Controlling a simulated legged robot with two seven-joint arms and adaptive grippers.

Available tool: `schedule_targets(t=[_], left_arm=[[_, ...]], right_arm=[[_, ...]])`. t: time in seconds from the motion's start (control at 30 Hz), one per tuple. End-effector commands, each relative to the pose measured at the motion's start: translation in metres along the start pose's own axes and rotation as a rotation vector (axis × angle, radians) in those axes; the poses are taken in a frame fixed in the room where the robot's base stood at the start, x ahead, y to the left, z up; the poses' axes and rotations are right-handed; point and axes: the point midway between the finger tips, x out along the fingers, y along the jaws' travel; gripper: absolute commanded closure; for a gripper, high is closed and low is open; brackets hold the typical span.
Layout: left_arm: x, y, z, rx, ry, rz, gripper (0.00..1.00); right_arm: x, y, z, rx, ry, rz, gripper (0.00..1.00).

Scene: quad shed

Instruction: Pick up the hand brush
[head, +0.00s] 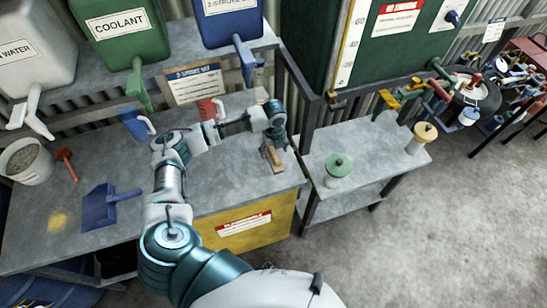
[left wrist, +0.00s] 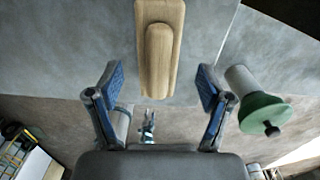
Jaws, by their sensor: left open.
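The hand brush (head: 272,158) has a light wooden back and lies near the right end of the grey workbench top (head: 230,185). In the left wrist view its wooden top and handle (left wrist: 158,50) show lengthwise, with the near end just beyond the fingertips. My left gripper (head: 274,142) is above the brush in the head view, partly hiding it. In the left wrist view the left gripper (left wrist: 161,80) is open, with one blue-padded finger on each side of the brush's line and nothing between them.
A blue dustpan (head: 100,208), a red-handled tool (head: 66,163) and a white bucket (head: 25,160) are on the bench's left. A green-topped container (head: 338,167) stands on the lower stand to the right.

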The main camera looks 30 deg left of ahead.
Motion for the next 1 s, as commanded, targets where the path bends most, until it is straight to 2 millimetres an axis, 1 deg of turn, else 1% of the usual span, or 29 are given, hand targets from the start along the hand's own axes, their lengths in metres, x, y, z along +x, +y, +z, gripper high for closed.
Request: schedule_targets(t=[0.2, 0.3, 0.4, 0.57, 0.6, 0.67, 0.7, 0.77, 0.8, 0.87, 0.9, 1.0], left_arm=[[0.033, 0.003, 0.001, -0.001, 0.003, 0.005, 0.21], [0.045, 0.003, 0.001, 0.0, 0.002, 0.003, 0.21], [0.05, 0.003, 0.001, 0.0, 0.0, 0.001, 0.21], [0.05, 0.003, 0.001, 0.001, 0.0, 0.001, 0.21], [0.05, 0.003, 0.001, 0.0, 0.0, 0.001, 0.23], [0.05, 0.003, 0.001, 0.0, 0.0, 0.001, 0.38], [0.05, 0.003, 0.001, 0.0, 0.001, 0.001, 0.48], [0.05, 0.003, 0.001, 0.0, 0.001, 0.001, 0.63], [0.05, 0.003, 0.001, 0.0, 0.001, 0.001, 0.73], [0.05, 0.003, 0.001, 0.0, 0.001, 0.002, 0.88], [0.05, 0.003, 0.001, 0.0, 0.001, 0.002, 0.9], [0.05, 0.003, 0.001, 0.0, 0.001, 0.001, 0.9]], right_arm=[[-0.007, -0.003, -0.002, 0.001, 0.001, -0.003, 0.53], [-0.008, -0.003, -0.002, 0.001, 0.002, -0.003, 0.53], [-0.008, -0.003, -0.002, 0.0, 0.002, -0.003, 0.53], [-0.007, -0.002, -0.002, 0.0, 0.002, -0.003, 0.53], [-0.007, -0.002, -0.002, -0.001, 0.002, -0.003, 0.53], [-0.007, -0.002, -0.002, -0.001, 0.002, -0.002, 0.53], [-0.007, -0.001, -0.002, -0.001, 0.002, -0.002, 0.53], [-0.008, -0.001, -0.002, -0.002, 0.002, -0.001, 0.53], [-0.008, 0.0, -0.002, -0.002, 0.001, 0.0, 0.53], [-0.008, 0.001, -0.001, -0.002, 0.001, 0.0, 0.53], [-0.008, 0.001, -0.001, -0.002, 0.001, 0.001, 0.53], [-0.008, 0.002, -0.001, -0.003, 0.001, 0.002, 0.53]])
